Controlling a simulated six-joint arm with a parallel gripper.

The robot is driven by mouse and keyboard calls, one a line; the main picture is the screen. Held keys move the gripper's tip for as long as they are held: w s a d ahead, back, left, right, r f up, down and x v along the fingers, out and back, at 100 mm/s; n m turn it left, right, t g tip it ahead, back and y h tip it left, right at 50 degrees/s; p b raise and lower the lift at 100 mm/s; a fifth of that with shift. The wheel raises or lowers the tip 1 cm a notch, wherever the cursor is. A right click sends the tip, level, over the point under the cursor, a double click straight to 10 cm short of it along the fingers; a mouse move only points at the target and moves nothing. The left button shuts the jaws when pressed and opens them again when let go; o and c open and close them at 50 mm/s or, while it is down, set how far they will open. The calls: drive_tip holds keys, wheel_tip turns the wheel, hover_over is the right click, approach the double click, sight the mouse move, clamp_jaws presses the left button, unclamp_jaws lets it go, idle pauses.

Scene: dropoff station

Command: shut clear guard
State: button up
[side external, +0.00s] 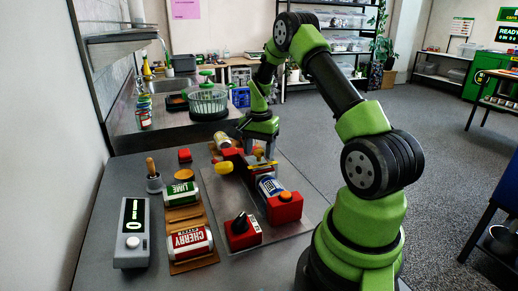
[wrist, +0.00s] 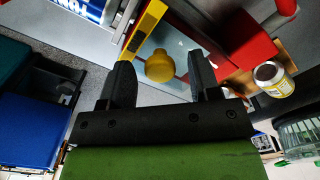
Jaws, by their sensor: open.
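The clear guard (wrist: 182,43) shows in the wrist view as a see-through panel with a yellow edge strip (wrist: 143,30) and a round yellow knob (wrist: 160,66). In the side view the knob (side external: 223,168) is at the left of the red fixture, and the panel is hard to make out. My gripper (wrist: 162,78) is open and empty, pointing down over the fixture; it also shows in the side view (side external: 262,155). In the wrist view the knob appears between the fingers, without visible contact. I cannot tell the depth gap or the guard's exact angle.
A blue-labelled can (side external: 270,187) lies in the fixture behind a red block with an orange button (side external: 285,196). A red box with a black knob (side external: 243,229) stands in front. Lime (side external: 183,193) and cherry (side external: 189,242) cans lie at left, beside a grey counter box (side external: 132,232).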

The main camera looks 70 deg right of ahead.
clamp_jaws()
drive_tip(key=s+a, duration=0.8)
drive_tip(key=shift+s+a, duration=0.15)
idle(0.3)
unclamp_jaws()
drive_tip(key=shift+r, duration=0.1)
wheel_tip(320, 180, up, 10)
idle(0.4)
idle(0.3)
